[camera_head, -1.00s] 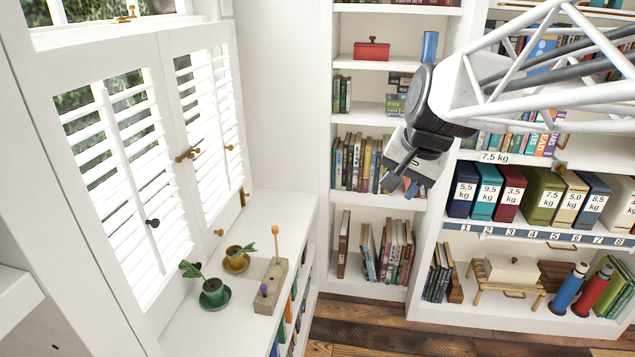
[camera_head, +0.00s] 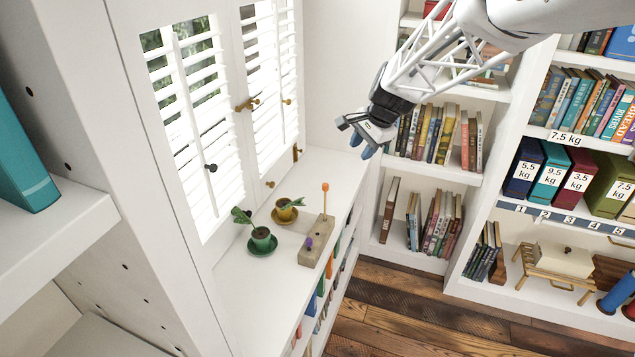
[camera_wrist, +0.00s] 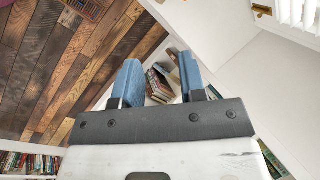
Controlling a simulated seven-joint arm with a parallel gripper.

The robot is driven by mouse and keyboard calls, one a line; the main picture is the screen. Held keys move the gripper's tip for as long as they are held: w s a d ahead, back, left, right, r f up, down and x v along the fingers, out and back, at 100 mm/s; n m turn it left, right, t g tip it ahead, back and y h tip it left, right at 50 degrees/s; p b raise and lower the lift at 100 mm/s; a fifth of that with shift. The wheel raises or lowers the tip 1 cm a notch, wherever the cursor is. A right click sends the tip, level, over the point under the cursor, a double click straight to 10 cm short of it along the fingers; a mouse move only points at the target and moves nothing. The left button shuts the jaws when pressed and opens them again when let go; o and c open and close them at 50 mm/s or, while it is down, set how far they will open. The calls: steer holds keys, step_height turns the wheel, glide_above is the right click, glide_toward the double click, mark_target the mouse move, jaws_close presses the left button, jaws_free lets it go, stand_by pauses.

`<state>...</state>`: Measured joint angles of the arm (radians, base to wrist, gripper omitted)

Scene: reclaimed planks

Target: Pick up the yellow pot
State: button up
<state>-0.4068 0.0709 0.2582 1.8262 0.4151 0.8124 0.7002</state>
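The yellow pot (camera_head: 285,213) holds a small green plant and stands on a yellow saucer (camera_head: 276,220) on the white window-side counter, near the shutters. A green pot (camera_head: 261,235) with a plant, on a green saucer, stands in front and left of it. My gripper (camera_head: 362,142) is in the air above and to the right of the yellow pot, well apart from it. In the wrist view its two blue fingers (camera_wrist: 158,85) are spread with nothing between them. The yellow pot does not show in the wrist view.
A wooden block (camera_head: 310,252) with an orange-topped stick and a purple piece stands right of the pots. Louvred shutters (camera_head: 197,130) with brass latches rise behind the counter. Bookshelves (camera_head: 440,170) stand at the back and right. The wooden floor (camera_head: 400,310) is clear.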

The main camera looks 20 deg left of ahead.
steer(key=w+a+f+m+g, duration=0.15)
steer(key=w+a+f, duration=0.25)
steer(key=a+f, duration=0.85)
steer(key=m, duration=0.2)
glide_toward(286, 202)
step_height(286, 202, down, 3)
steer(key=shift+w+a+r+g, duration=0.25)
steer(key=shift+w+a+g, duration=0.1)
steer(key=shift+x, duration=1.3)
steer(key=shift+a, duration=0.1)
steer(key=shift+x, duration=2.55)
jaws_close()
